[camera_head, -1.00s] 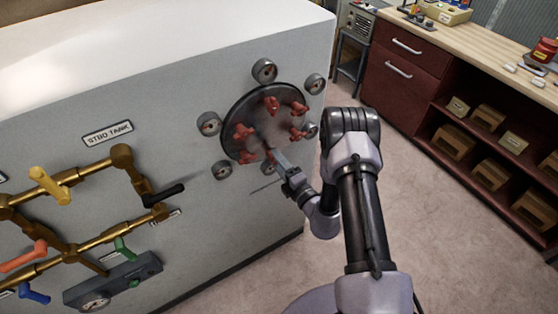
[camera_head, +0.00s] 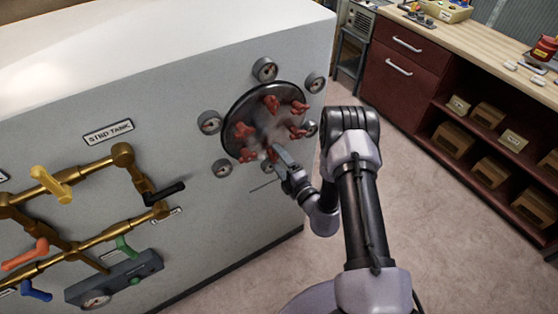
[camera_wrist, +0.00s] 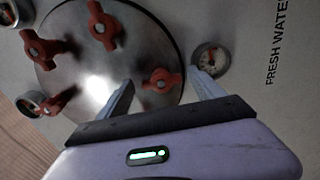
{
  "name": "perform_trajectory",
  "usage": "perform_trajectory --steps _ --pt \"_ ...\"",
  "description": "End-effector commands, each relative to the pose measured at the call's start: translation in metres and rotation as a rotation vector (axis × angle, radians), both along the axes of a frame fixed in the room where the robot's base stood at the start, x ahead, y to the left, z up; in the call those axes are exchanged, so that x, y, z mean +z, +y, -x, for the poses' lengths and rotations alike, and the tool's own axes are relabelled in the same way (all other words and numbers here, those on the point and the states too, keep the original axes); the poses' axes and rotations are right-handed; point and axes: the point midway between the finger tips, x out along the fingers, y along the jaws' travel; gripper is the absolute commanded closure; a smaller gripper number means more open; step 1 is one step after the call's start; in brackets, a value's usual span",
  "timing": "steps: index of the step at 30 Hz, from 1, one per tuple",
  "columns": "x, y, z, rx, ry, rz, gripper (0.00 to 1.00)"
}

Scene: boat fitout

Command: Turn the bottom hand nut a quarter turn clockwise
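The bottom hand nut (camera_wrist: 162,80) is a red winged nut near the lower edge of a round metal cover (camera_wrist: 88,78). In the wrist view it shows between my two fingertips, with a gap on each side. In the head view the bottom nut (camera_head: 268,156) is partly hidden by my fingers. My gripper (camera_head: 277,151) is open at the lower rim of the cover. I cannot tell how far the fingers reach along the nut. Its wings lie roughly level in the wrist view.
Several other red nuts (camera_head: 271,104) sit around the cover. Small round gauges (camera_head: 264,70) ring it on the grey tank wall. Brass pipes (camera_head: 95,169) with coloured handles are at the left. A workbench (camera_head: 405,62) with shelves stands at the right, beyond open floor.

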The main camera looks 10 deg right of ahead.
Motion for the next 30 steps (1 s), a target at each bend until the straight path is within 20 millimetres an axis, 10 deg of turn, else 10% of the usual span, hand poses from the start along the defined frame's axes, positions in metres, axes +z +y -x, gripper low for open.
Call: perform_trajectory --steps 11,30 --pt "-0.001 -0.004 0.01 -0.002 0.004 0.0 0.24" --pt "0.0 -0.054 0.163 -0.003 0.002 0.0 0.24"
